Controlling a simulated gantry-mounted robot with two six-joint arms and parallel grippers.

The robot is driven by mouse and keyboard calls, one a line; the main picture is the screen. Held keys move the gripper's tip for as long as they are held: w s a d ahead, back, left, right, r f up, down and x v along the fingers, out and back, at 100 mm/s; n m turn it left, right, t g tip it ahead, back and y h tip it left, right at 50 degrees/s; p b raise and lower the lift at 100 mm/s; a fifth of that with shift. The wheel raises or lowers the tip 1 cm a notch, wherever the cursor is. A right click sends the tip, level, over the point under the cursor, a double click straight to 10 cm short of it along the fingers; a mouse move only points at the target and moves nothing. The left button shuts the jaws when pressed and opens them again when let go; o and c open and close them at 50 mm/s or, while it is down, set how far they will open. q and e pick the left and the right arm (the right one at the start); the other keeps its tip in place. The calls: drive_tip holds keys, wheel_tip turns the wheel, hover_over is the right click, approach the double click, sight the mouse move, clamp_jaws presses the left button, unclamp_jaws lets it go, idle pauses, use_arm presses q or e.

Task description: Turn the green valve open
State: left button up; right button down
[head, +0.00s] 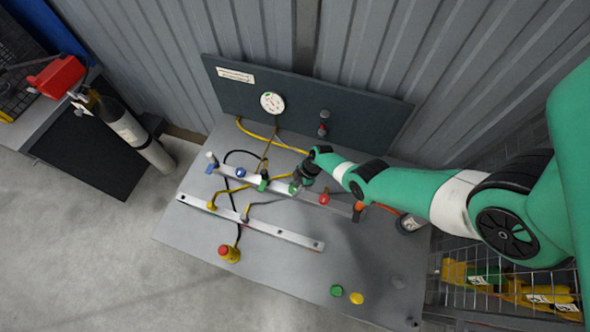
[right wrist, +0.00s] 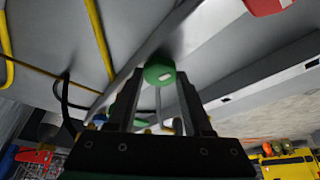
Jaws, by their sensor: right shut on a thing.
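A green valve knob (right wrist: 160,74) with a pale mark on its face sits between the fingertips of my right gripper (right wrist: 160,88) in the right wrist view. The fingers are shut on it. In the head view the right gripper (head: 302,183) reaches in from the right to the rail on the workbench. The green knob (head: 294,189) shows there just at the gripper's tip, partly covered. Another green piece (head: 263,185) sits on the same rail to its left. My left gripper is not in view.
On the grey bench (head: 290,265) are a blue knob (head: 240,172), a red knob (head: 324,199), a front rail (head: 270,232), several hoses and a red-topped yellow button (head: 229,253). A dark panel with a gauge (head: 272,102) stands behind.

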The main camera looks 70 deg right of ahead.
drive_tip(key=shift+n+g, duration=0.3)
drive_tip(key=shift+n, duration=0.7)
drive_tip(key=shift+y, duration=0.3)
drive_tip(key=shift+c, duration=1.5)
unclamp_jaws()
drive_tip(key=p+v, duration=1)
drive_tip(key=v, duration=0.1)
drive_tip(key=shift+d+r, duration=0.15)
drive_tip(key=shift+r, duration=0.15)
